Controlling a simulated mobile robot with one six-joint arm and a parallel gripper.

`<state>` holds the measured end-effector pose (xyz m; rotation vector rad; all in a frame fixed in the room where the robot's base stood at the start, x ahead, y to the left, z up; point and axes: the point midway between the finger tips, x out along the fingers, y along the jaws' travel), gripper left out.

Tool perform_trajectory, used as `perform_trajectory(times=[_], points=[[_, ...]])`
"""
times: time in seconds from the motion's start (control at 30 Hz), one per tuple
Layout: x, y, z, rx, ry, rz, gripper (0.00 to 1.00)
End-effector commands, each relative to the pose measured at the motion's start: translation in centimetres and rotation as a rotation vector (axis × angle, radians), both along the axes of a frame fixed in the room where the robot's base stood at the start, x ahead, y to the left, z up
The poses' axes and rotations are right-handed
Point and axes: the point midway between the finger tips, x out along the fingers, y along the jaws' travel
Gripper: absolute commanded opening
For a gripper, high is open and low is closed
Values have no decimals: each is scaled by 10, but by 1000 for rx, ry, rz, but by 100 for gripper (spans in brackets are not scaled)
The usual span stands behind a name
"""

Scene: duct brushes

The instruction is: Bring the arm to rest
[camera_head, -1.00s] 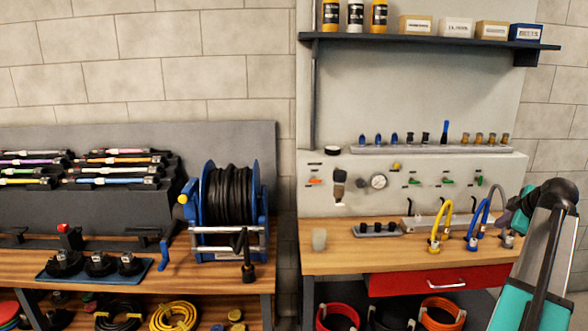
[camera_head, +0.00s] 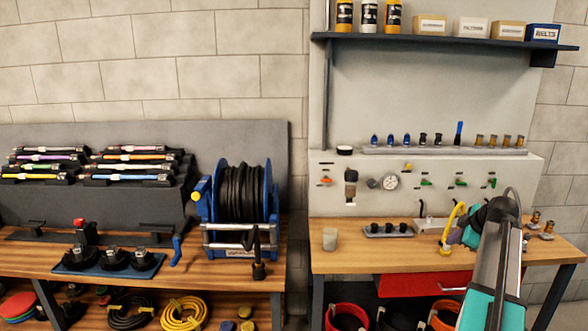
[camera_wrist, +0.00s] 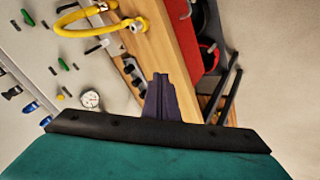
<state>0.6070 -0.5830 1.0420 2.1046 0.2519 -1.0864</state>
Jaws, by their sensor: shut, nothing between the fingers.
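My arm reaches in from the lower right of the head view, over the right workbench (camera_head: 330,262). My gripper (camera_wrist: 160,82) shows in the wrist view as a dark purple pair of fingers closed together, with nothing between them. In the head view the gripper end is mostly hidden behind my own wrist, near the yellow hose (camera_head: 449,228). In the wrist view the yellow hose (camera_wrist: 72,30) and the bench edge lie beyond the fingers. I cannot tell the exact gap.
A gauge panel (camera_head: 425,185) and a shelf (camera_head: 440,42) with bottles and boxes stand behind the bench. A blue hose reel (camera_head: 240,205) and a brush rack (camera_head: 100,190) are at left. A red drawer (camera_head: 420,284) is below the bench top.

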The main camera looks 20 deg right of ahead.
Motion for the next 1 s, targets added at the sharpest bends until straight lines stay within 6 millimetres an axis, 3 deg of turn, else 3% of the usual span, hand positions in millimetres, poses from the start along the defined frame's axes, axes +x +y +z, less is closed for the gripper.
perform_trajectory(times=[0.03,0.2,0.5,0.77,1.0], points=[[14,18,-19,18,14,27,0],[48,73,-75,67,64,106,0],[83,178,-176,141,173,237,0],[87,274,-260,207,285,320,0],[68,358,-332,266,403,362,0]])
